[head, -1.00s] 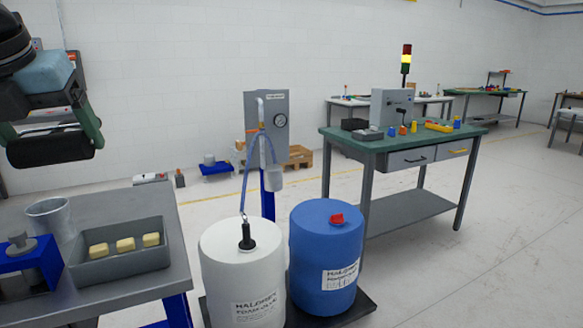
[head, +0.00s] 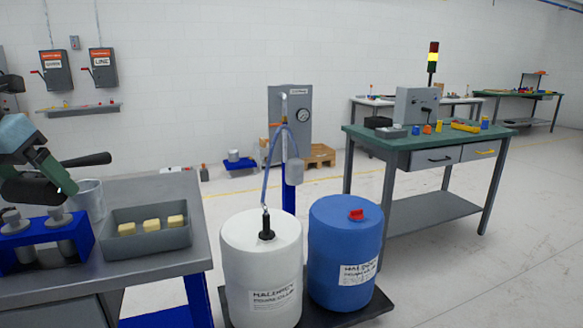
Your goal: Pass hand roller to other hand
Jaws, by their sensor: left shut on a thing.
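My left gripper (head: 45,180) is at the left edge of the head view, over the back left part of the grey bench, shut on the hand roller. Of the hand roller, a dark rounded handle (head: 90,160) shows, sticking out to the right of the gripper above a metal cup. The rest of the roller is hidden by the gripper or too dark to make out. My right gripper is not in view.
The grey bench (head: 150,275) bears a metal cup (head: 90,200), a grey tray (head: 165,242) with yellow foam blocks, and a blue fixture (head: 80,240) with metal cylinders. White (head: 262,262) and blue (head: 345,240) drums stand right of it. Floor is clear at far right.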

